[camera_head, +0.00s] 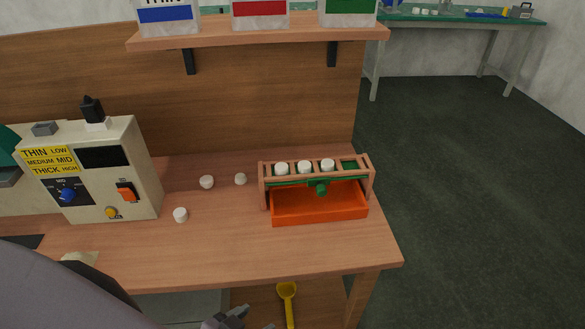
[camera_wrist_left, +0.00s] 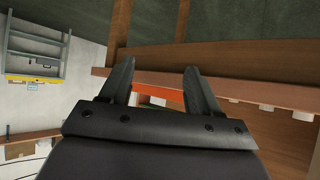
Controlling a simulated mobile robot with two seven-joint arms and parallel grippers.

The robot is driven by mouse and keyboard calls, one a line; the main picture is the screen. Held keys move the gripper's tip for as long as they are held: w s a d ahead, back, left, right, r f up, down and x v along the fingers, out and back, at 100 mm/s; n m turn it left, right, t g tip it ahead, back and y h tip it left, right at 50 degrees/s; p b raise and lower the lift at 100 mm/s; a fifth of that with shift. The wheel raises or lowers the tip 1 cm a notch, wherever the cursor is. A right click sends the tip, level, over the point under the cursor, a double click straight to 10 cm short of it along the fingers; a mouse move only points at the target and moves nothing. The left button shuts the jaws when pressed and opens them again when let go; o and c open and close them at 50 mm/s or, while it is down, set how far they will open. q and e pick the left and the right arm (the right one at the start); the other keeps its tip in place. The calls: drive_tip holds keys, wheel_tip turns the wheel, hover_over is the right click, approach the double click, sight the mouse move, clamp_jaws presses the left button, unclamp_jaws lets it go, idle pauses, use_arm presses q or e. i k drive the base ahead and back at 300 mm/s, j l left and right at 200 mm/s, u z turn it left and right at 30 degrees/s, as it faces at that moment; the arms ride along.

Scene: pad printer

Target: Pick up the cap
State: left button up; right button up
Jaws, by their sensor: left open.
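Several white caps are in the head view. Three lie loose on the wooden bench: one near the printer box (camera_head: 181,215), one further back (camera_head: 207,182), and a smaller-looking one (camera_head: 240,179) left of the rack. Three white round pieces (camera_head: 304,167) sit in a row in the wooden rack (camera_head: 264,186). Which one is the task's cap I cannot tell. My left gripper (camera_wrist_left: 158,82) is open and empty in the wrist view. In the head view, dark gripper parts (camera_head: 238,318) show at the bottom edge, below the bench front, apart from the caps. My right gripper is not in view.
A beige control box (camera_head: 140,165) stands at the left of the bench. An orange tray (camera_head: 320,212) sits under the rack. A yellow scoop (camera_head: 287,292) is below the bench front. A shelf (camera_head: 260,34) overhangs the back. The bench front middle is clear.

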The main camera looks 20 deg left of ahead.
sight(180, 214)
drive_tip(key=u, duration=1.6)
